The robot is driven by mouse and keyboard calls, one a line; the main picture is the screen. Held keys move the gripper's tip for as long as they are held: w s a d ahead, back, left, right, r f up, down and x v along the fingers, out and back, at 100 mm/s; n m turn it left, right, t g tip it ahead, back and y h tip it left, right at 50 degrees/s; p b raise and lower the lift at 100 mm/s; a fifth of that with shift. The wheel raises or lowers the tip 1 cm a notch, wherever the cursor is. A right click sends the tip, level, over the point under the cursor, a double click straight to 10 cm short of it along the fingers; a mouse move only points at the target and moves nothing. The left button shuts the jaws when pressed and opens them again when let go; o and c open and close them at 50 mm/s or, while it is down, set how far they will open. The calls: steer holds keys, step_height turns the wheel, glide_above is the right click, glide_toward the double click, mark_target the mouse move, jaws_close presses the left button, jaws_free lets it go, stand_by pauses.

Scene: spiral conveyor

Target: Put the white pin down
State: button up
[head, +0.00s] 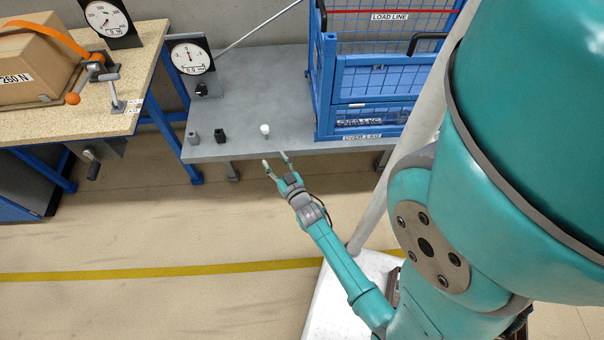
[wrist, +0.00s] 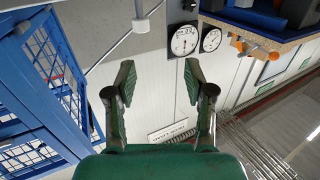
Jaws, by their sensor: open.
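The white pin (head: 265,130) stands on the grey table (head: 240,92) near its front edge, in the head view. My gripper (head: 274,158) is open and empty, with its fingers spread and pointing toward the table. It is apart from the pin, just in front of it and past the table's front edge in the picture. In the wrist view the two open fingers of my gripper (wrist: 160,84) have nothing between them.
A black block (head: 220,135) and a grey block (head: 193,137) stand left of the pin. A blue mesh crate (head: 327,90) stands to the right. A dial gauge (head: 191,57) is behind. A wooden bench (head: 130,62) with a strapped box is at left.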

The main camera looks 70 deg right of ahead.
steer(key=s+a+r+n+t+y, duration=0.1)
steer(key=s+a+r+y, duration=0.15)
steer(key=a, duration=0.55)
steer(key=s+a+r+n+y, duration=0.1)
steer(key=s+a+n+y, duration=0.1)
steer(key=s+a, duration=0.35)
steer(key=s+a+r+n+t+y, duration=0.1)
steer(key=s+a+r+y, duration=0.1)
steer(key=a, duration=0.7)
steer(key=s+a+r+n+y, duration=0.2)
steer(key=s+a+r, duration=0.3)
steer(key=r, duration=0.2)
steer(key=s+a+r+n+y, duration=0.2)
steer(key=s+a+r+y, duration=0.1)
steer(key=s+r, duration=0.3)
steer(key=shift+s+a+r, duration=0.3)
steer(key=shift+a+r, duration=0.4)
steer(key=shift+a, duration=0.2)
steer(key=shift+y, duration=0.25)
steer(key=shift+c, duration=0.2)
